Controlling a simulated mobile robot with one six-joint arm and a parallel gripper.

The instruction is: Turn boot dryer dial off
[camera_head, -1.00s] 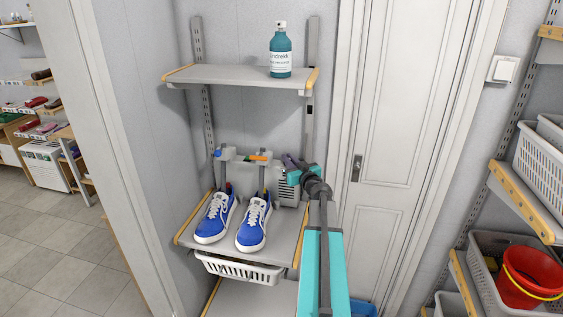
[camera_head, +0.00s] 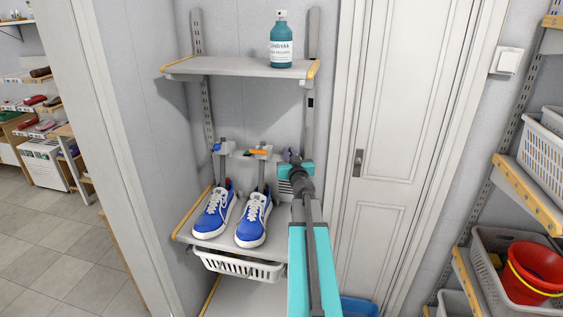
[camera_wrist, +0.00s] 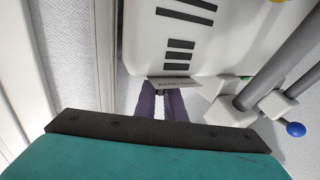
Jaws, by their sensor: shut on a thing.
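The boot dryer (camera_head: 226,149) stands at the back of the shelf, with upright tubes that carry two blue-and-white shoes (camera_head: 253,220). The wrist view shows its pale body (camera_wrist: 226,40) with dark vent slots and a small label plate. My gripper (camera_head: 291,157) is at the dryer's right side. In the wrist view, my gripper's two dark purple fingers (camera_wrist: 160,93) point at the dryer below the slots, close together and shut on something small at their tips. This looks to be the dial, mostly hidden by the fingers and the label plate.
The dryer's shelf (camera_head: 192,212) has a white basket (camera_head: 238,267) below it. An upper shelf (camera_head: 225,68) holds a teal bottle (camera_head: 281,45). A white door (camera_head: 410,110) stands close to the right of my arm. A red bucket (camera_head: 532,272) sits at far right.

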